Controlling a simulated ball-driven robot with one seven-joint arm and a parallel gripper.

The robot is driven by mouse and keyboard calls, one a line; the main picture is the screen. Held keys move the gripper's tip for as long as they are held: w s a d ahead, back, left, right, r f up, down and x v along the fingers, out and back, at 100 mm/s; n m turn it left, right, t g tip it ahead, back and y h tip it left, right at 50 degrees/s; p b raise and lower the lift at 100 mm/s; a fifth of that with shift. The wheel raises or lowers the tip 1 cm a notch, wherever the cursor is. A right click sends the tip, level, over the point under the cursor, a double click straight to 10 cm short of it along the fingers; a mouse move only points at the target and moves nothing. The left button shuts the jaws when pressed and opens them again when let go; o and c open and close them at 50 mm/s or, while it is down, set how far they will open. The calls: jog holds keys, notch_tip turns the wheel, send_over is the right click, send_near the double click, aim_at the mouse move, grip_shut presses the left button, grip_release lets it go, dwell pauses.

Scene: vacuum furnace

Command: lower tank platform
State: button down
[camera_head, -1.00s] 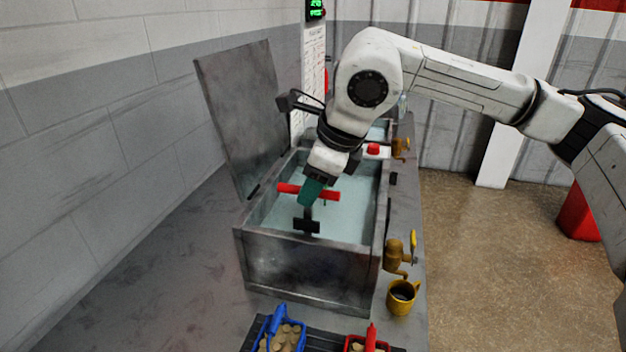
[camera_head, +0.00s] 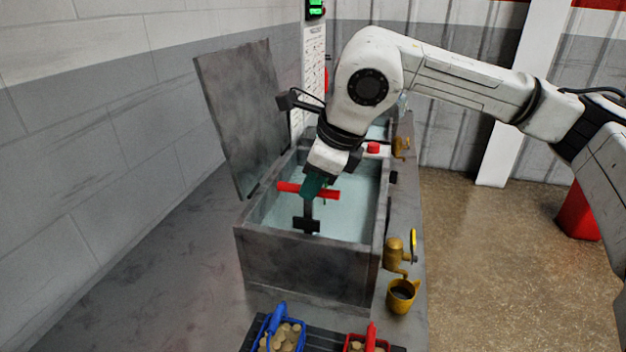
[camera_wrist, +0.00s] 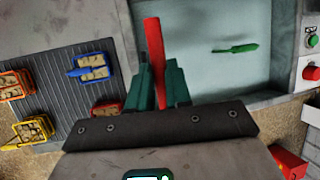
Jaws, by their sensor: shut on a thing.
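The tank (camera_head: 310,265) is a grey open-topped box of pale blue liquid on the bench, its lid (camera_head: 243,115) swung up against the wall side. Its platform handle is a red bar (camera_head: 330,194) lying crosswise, with a black post and foot (camera_head: 306,224) under it inside the tank. My gripper (camera_head: 312,188), with green fingers, is over the tank at this bar. In the wrist view the green fingers (camera_wrist: 158,90) are shut on the red bar (camera_wrist: 154,45), one on each side. The platform itself is not clearly visible beneath the liquid.
A blue basket (camera_head: 283,335) and a red basket (camera_head: 366,342) of small tan pieces stand on a dark ribbed mat. A yellow tap (camera_head: 396,254) and yellow cup (camera_head: 402,294) are at the tank's right. A green object (camera_wrist: 235,48) shows over the liquid.

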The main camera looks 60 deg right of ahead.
notch_tip(320, 180, down, 4)
jog(key=b, duration=0.4)
jog(key=shift+r+b, duration=0.25)
jog(key=shift+b, duration=0.1)
jog(key=c, duration=1.1)
grip_release()
jog(key=shift+o, duration=0.2)
jog(key=shift+r, duration=0.1)
jog(key=v, duration=1)
jog(key=shift+r+b, duration=0.25)
jog(key=shift+b, duration=0.1)
jog(key=shift+s+a, duration=0.1)
jog(key=shift+s, duration=0.05)
